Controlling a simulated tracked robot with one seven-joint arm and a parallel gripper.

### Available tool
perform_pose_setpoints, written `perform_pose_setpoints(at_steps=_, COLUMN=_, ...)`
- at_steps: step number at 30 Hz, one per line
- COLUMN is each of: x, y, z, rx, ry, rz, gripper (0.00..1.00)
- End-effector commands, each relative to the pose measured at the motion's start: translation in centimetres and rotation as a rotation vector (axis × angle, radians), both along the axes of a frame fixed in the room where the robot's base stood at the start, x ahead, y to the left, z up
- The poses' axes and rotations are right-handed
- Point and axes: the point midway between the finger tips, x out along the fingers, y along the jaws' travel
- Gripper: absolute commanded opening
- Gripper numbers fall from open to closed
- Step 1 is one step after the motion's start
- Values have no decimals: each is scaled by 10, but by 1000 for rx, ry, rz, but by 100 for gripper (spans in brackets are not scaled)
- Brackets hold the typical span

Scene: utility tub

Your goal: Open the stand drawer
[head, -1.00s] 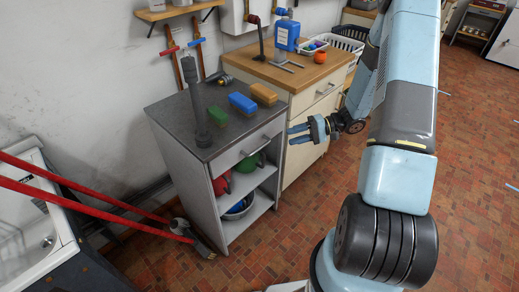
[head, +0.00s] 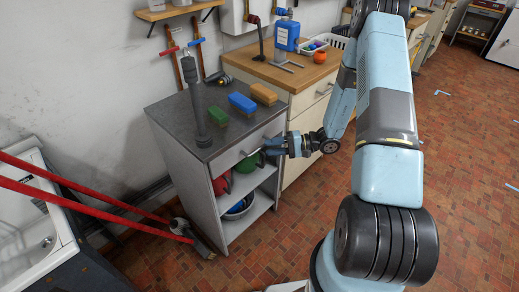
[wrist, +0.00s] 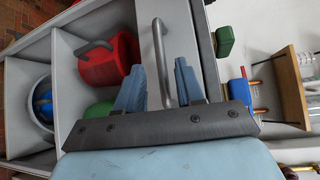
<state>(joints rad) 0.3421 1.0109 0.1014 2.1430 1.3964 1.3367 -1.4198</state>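The stand (head: 205,178) is a grey cabinet with a dark top, left of centre in the head view. Its drawer (head: 229,160) is a light grey front just under the top, and it looks shut. The drawer's bar handle (wrist: 158,50) is metal and shows clearly in the wrist view. My gripper (head: 266,149) is at the drawer front in the head view. In the wrist view its two blue fingers (wrist: 160,72) are apart, one on each side of the handle. The handle lies between them, and I see a gap beside it. Contact cannot be told.
Green, blue and yellow sponges (head: 242,102) and a dark upright tool (head: 194,105) are on the stand top. Open shelves below the drawer hold a red can (wrist: 105,62) and a bowl (head: 238,208). A wooden-topped cabinet (head: 300,72) adjoins at right. Red handles (head: 90,195) lean at left.

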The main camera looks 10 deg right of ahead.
Motion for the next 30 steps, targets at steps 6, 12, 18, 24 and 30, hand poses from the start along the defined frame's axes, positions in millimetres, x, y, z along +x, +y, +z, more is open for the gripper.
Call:
perform_pose_setpoints(at_steps=6, x=3, y=33, z=-5, rx=0, ry=0, rz=2, gripper=37)
perform_pose_setpoints(at_steps=12, x=5, y=48, z=-7, rx=0, ry=1, rz=1, gripper=37)
perform_pose_setpoints(at_steps=18, x=6, y=51, z=-8, rx=0, ry=0, rz=0, gripper=37)
perform_pose_setpoints(at_steps=24, x=6, y=51, z=-8, rx=0, ry=0, rz=0, gripper=32)
perform_pose_setpoints(at_steps=30, x=6, y=51, z=-8, rx=0, ry=0, rz=0, gripper=13)
